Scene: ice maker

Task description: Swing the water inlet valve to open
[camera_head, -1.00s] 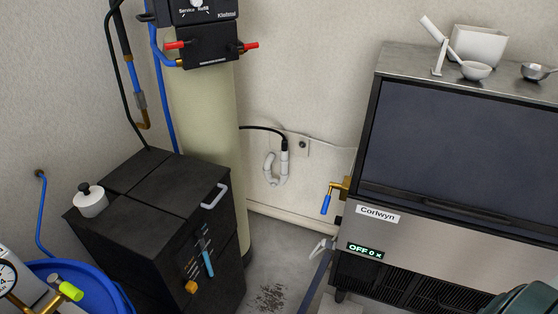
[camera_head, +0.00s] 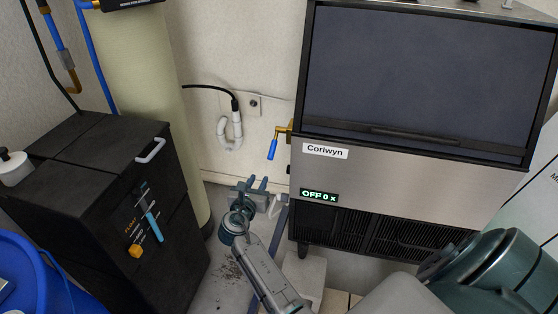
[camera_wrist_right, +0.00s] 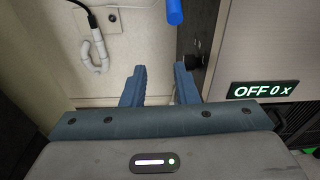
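The water inlet valve is on the left side of the ice maker (camera_head: 400,165), with a brass body (camera_head: 284,131) and a blue lever (camera_head: 272,150) hanging down, slightly tilted. In the right wrist view the blue lever (camera_wrist_right: 174,12) shows at the top edge, beyond the fingertips. My right gripper (camera_head: 257,184) is below the lever in the head view, apart from it. Its two blue fingers (camera_wrist_right: 160,80) are spread with nothing between them. My left gripper is not in view.
A black cabinet (camera_head: 75,165) with a handle and a light-blue lever stands at left, before a cream tank (camera_head: 150,70). A white drain pipe (camera_head: 230,128) is on the wall. The ice maker's display (camera_head: 319,196) reads OFF 0 x. A blue barrel (camera_head: 30,270) is at lower left.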

